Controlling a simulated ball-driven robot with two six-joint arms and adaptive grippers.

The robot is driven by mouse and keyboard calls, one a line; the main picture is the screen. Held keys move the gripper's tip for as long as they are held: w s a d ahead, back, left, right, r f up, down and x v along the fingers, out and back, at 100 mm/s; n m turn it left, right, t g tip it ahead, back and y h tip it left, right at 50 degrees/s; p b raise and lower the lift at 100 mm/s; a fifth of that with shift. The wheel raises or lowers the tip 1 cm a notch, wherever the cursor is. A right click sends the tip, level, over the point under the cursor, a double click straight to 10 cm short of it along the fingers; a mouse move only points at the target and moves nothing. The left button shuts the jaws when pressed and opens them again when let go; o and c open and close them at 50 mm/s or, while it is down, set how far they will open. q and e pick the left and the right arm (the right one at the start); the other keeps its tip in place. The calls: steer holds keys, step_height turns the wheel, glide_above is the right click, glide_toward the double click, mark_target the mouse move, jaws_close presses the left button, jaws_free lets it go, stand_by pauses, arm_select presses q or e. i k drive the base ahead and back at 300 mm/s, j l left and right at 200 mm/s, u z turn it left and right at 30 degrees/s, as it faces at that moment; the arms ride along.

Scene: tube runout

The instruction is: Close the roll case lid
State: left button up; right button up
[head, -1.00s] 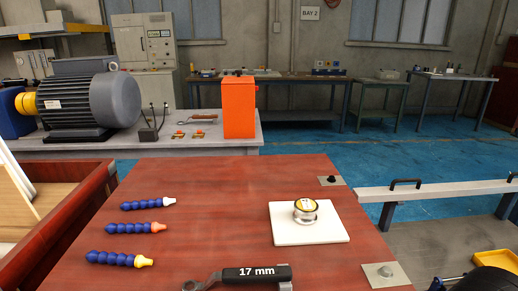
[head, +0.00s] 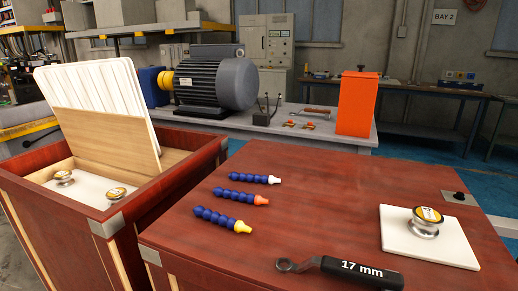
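A red-brown wooden case (head: 190,165) stands open at the left in the head view. A white ribbed panel with a plain wood lower part (head: 100,95) stands tilted up out of it; I cannot tell for sure whether this panel is the lid. Inside the case, two round metal pieces with yellow-ringed tops (head: 116,194) (head: 63,177) sit on a white board (head: 90,186). Neither of my grippers is in view.
Right of the case, a red-brown top (head: 300,220) holds several blue segmented tubes (head: 240,195), a 17 mm wrench (head: 350,270) and a white plate (head: 440,245) with a round metal piece (head: 426,220). Behind stand a motor (head: 215,82) and an orange box (head: 357,103).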

mark_target(126, 142)
steer(key=j+u, duration=0.2)
steer(key=u, duration=0.5)
steer(key=i+j+u, duration=0.45)
steer(key=j, duration=0.25)
steer(key=i+j+u, duration=0.4)
steer(key=j, duration=0.2)
steer(key=i+j+u, duration=0.45)
steer(key=i+l, duration=0.05)
steer(key=i, duration=0.05)
